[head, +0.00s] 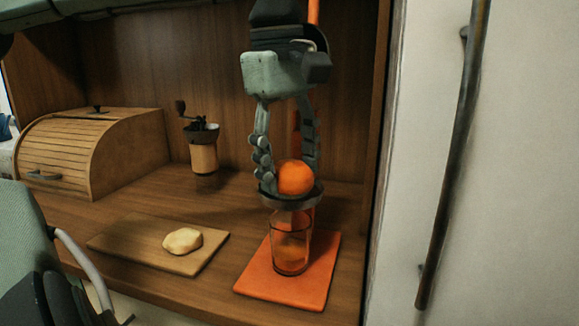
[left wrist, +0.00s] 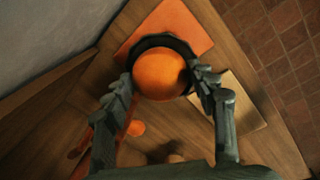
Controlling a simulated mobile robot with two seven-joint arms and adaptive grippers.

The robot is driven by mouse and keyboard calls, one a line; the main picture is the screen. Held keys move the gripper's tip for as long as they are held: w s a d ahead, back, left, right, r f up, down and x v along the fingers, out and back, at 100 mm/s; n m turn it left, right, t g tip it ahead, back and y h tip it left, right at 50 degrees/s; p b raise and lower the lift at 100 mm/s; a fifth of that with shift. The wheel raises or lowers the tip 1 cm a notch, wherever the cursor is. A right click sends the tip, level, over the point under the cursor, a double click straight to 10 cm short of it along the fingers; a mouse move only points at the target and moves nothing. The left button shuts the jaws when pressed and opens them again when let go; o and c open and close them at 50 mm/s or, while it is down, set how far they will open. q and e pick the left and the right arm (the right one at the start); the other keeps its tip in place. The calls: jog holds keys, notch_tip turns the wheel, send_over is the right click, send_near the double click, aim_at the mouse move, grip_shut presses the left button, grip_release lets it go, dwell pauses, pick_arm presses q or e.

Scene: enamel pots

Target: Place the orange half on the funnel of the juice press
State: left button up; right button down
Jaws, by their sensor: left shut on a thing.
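The orange half (head: 296,177) is between the fingers of my left gripper (head: 288,182), which is shut on it. It sits at the dark ring-shaped funnel (head: 291,201) of the juice press; I cannot tell if its full weight rests there. In the left wrist view the orange half (left wrist: 160,74) shows its rounded peel inside the funnel rim (left wrist: 152,42), with a fingertip on each side. The press has an orange base (head: 318,277) and a column behind my gripper. A clear glass (head: 290,250) stands under the funnel. My right gripper is not seen.
A wooden board (head: 130,238) with a pale round piece of food (head: 183,241) lies left of the press. A grinder (head: 203,155) and a roll-top bread box (head: 90,145) stand behind. A wall (head: 420,150) with a dark vertical bar (head: 455,150) is close on the right.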

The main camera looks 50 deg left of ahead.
pick_arm(q)
jog(key=shift+f, duration=0.3)
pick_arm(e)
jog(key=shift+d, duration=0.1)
pick_arm(q)
jog(key=shift+f, duration=0.1)
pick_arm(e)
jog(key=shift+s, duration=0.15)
pick_arm(q)
jog(key=o, duration=1.2)
jog(key=shift+c, duration=0.2)
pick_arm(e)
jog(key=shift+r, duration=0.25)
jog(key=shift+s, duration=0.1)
